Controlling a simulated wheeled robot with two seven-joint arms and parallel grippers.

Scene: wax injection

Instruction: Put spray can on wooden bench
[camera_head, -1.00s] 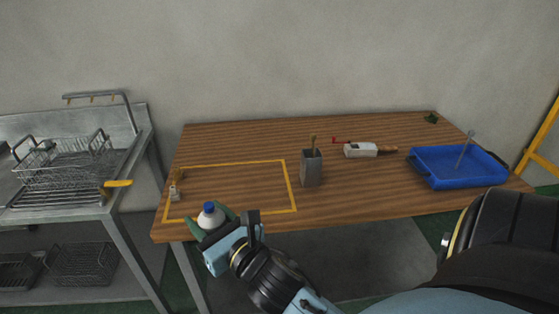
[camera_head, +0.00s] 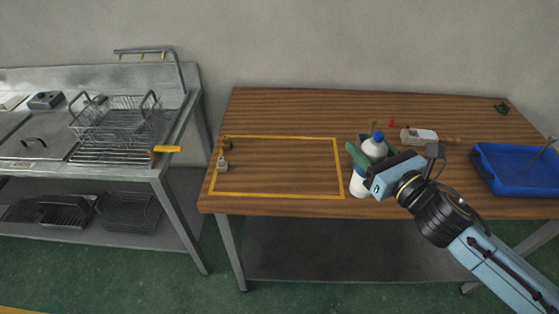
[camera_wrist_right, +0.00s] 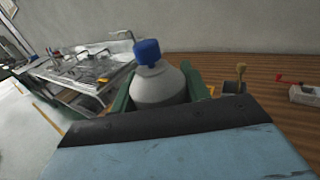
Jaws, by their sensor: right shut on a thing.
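The spray can (camera_head: 359,186) is white with a blue cap. My right gripper (camera_head: 370,154) is shut on it and holds it upright at the front of the wooden bench (camera_head: 290,207), just right of the yellow outlined rectangle. I cannot tell whether its base touches the bench top. In the right wrist view the spray can (camera_wrist_right: 160,85) stands between the green fingers. My left gripper is not in view.
A yellow rectangle (camera_head: 270,138) marks the bench's left part, with small fittings (camera_head: 222,163) at its left edge. A blue tray (camera_head: 515,182) sits at the right. A white-bodied tool (camera_head: 418,136) lies behind my gripper. A metal sink table (camera_head: 110,172) with wire racks stands left.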

